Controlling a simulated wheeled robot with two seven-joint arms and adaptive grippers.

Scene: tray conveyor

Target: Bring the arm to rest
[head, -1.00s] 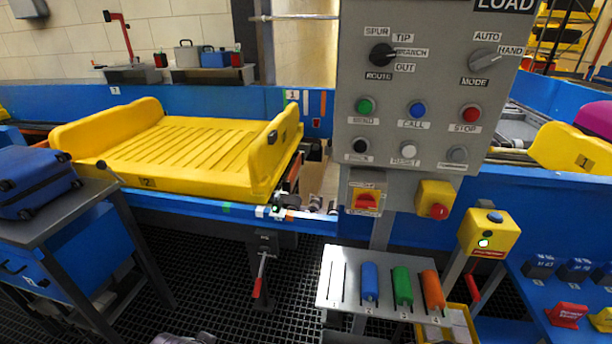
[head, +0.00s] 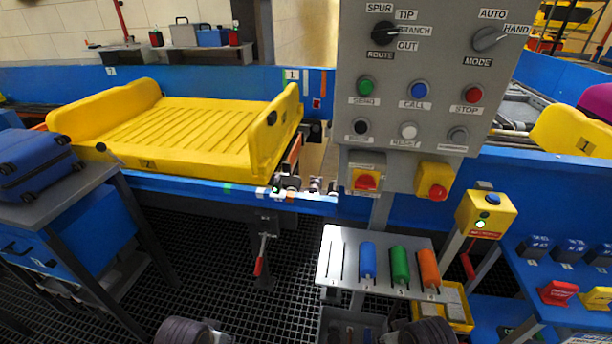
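Two dark rounded parts of my own arms show at the bottom edge of the head view, one left of centre and one right of centre. My grippers and their fingertips are not in the picture. The control panel (head: 400,105) stands upright in the middle, with its ROUTE and MODE knobs and several coloured buttons. The yellow tray (head: 200,135) sits empty on the blue conveyor (head: 230,194) at the left.
A blue suitcase (head: 36,163) lies on a grey stand (head: 82,187) at the left. A small shelf (head: 340,268) below the panel holds blue, green and orange cylinders. A yellow button box (head: 486,215) stands to its right. Dark grating covers the floor.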

